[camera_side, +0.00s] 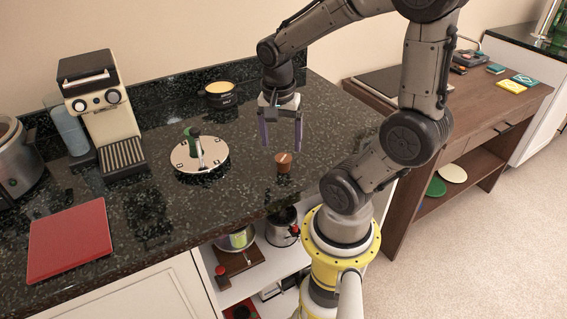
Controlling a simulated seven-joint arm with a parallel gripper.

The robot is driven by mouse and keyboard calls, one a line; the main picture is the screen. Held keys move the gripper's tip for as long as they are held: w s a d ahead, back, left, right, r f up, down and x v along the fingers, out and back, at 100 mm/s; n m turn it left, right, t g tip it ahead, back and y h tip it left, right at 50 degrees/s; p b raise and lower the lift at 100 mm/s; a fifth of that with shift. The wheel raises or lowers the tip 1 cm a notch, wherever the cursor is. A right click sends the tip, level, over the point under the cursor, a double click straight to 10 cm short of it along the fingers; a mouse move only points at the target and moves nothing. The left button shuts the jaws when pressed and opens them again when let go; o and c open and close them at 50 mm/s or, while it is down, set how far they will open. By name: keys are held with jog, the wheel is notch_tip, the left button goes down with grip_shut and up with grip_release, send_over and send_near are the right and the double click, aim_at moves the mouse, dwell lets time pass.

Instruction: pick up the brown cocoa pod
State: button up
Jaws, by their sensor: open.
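A small brown object (283,164), which I take to be the cocoa pod, stands on the dark speckled countertop (240,195) near its front edge. It has a reddish-brown side and a lighter top; its fine detail is too small to make out. My gripper (281,147) points down with its two purple-grey fingers spread apart and nothing between them. In the picture the fingertips are just above the brown object. I cannot tell the exact height or depth gap.
A black pot (221,95) stands behind, a coffee machine (103,113) and red board (70,240) farther left. Open shelves (260,260) are below the counter; a wooden desk (480,110) is right.

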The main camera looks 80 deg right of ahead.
aim_at(283, 158)
jog(key=shift+s+d+f, duration=0.1)
jog(key=shift+d+f, duration=0.05)
jog(key=shift+f, duration=1)
jog(key=shift+d+f, duration=0.2)
jog(key=shift+f, duration=1)
jog(key=shift+s+d+f, duration=0.1)
jog(key=shift+d+f, duration=0.05)
jog(key=shift+f, duration=1)
grip_shut()
